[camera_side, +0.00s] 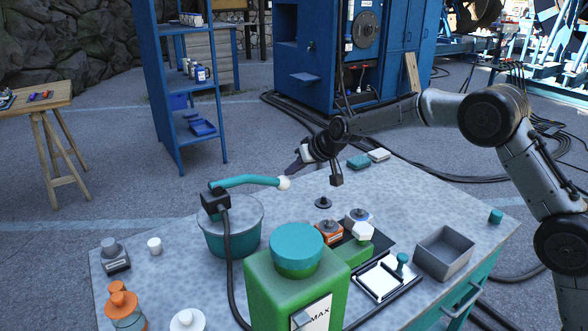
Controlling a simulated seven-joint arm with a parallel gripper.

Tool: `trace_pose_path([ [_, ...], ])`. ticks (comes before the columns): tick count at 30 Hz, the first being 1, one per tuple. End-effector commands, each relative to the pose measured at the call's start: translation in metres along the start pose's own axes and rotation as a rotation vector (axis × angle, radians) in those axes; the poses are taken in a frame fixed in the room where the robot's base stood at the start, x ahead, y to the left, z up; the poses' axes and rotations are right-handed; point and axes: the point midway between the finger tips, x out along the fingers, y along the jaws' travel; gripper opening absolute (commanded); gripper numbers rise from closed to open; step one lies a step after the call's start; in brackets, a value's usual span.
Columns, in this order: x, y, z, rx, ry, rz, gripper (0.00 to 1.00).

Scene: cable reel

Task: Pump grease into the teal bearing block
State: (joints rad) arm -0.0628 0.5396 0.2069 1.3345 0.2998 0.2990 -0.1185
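A teal pump bucket (231,238) stands on the left part of the workbench. Its teal lever (244,181) points right and ends in a pale knob (284,184). A black hose (229,265) runs down from the black pump head. My gripper (314,175) is above the bench, right of the knob, its fingers spread and seemingly empty. Contact with the knob cannot be made out. A small teal block (358,162) lies at the back edge. An orange-based block (328,232) and a blue-ringed block (358,216) stand mid-bench; which is the bearing block is unclear.
A green MAX canister (295,285) with a teal lid stands in front and hides some bench. A grey open bin (445,252) and a pad tray with a teal-handled tool (402,264) are at right. A black disc with a stem (323,203) stands below my gripper.

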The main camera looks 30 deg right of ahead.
Motion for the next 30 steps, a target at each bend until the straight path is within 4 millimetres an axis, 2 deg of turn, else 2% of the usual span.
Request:
trace_pose_path([
  [1,0.009,0.003,0.015,0.001,-0.031,0.005,0.00],
  [2,0.009,0.003,0.015,0.001,-0.032,0.005,0.00],
  [6,0.006,0.005,0.011,0.001,-0.030,0.005,0.00],
  [10,-0.005,0.009,-0.001,0.001,-0.023,0.005,0.00],
  [15,-0.034,0.017,-0.025,0.001,-0.007,0.002,0.00],
  [24,-0.096,0.030,-0.025,0.001,-0.001,0.001,0.00],
  [30,-0.119,0.035,-0.025,0.000,0.000,0.000,0.00],
])
